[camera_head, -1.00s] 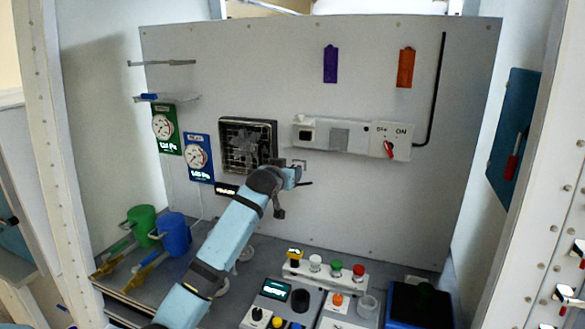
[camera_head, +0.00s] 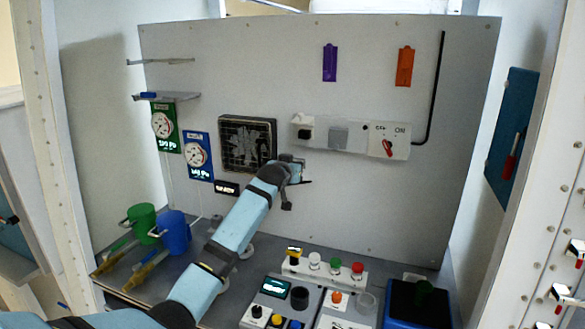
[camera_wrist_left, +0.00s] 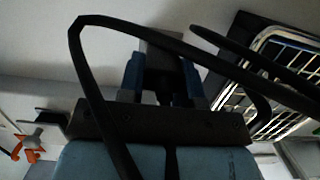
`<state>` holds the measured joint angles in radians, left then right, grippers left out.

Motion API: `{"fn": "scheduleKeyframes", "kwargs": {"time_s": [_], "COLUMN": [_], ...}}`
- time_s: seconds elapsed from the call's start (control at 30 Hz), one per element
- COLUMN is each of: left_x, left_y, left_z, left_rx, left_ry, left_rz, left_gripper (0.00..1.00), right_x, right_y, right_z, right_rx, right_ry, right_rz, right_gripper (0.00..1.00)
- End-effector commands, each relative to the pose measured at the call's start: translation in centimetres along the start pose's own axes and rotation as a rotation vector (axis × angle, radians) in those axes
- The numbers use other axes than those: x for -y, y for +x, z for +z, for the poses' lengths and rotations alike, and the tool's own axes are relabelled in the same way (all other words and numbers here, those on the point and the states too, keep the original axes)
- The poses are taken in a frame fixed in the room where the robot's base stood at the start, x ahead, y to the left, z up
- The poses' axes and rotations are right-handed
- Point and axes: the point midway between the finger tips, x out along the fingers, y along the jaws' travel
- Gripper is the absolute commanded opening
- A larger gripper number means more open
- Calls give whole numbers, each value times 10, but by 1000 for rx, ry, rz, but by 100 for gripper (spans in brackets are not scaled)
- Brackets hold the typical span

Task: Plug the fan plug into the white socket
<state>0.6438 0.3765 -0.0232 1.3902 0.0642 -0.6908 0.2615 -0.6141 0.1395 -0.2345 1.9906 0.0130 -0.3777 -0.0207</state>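The fan (camera_head: 247,144) is a black framed unit on the back wall. The white socket (camera_head: 303,120) is on the wall strip to its right, with a dark square face. My left gripper (camera_head: 296,166) is just below that socket, apart from it, close to the wall. In the left wrist view its blue fingers (camera_wrist_left: 160,80) are closed around a dark block, which looks like the fan plug (camera_wrist_left: 160,62). A black cable (camera_wrist_left: 88,85) loops around the gripper there. The plug's prongs are hidden. My right gripper is not in view.
A grey square socket (camera_head: 339,138) and a red rotary switch (camera_head: 387,147) sit further right on the strip. Two gauges (camera_head: 198,155) hang left of the fan. Button boxes (camera_head: 325,270) and a blue bin (camera_head: 418,305) stand below. The wall under the strip is clear.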

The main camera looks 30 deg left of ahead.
Motion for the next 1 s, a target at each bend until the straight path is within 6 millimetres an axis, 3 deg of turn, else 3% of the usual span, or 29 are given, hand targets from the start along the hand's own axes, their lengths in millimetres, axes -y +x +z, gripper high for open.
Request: {"fn": "scheduleKeyframes", "kwargs": {"time_s": [0.03, 0.13, 0.17, 1.0], "left_x": [0, 0, 0, 0], "left_y": [0, 0, 0, -14], "left_z": [0, 0, 0, 2], "left_rx": [0, 0, 0, 0], "left_ry": [0, 0, 0, 0], "left_rz": [0, 0, 0, 1], "left_gripper": [29, 6, 3, 3], "right_x": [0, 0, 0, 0], "right_y": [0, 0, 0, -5], "right_z": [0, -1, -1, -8], "right_rx": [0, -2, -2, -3], "right_ry": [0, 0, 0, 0], "right_rz": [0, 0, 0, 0], "right_gripper": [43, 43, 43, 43]}}
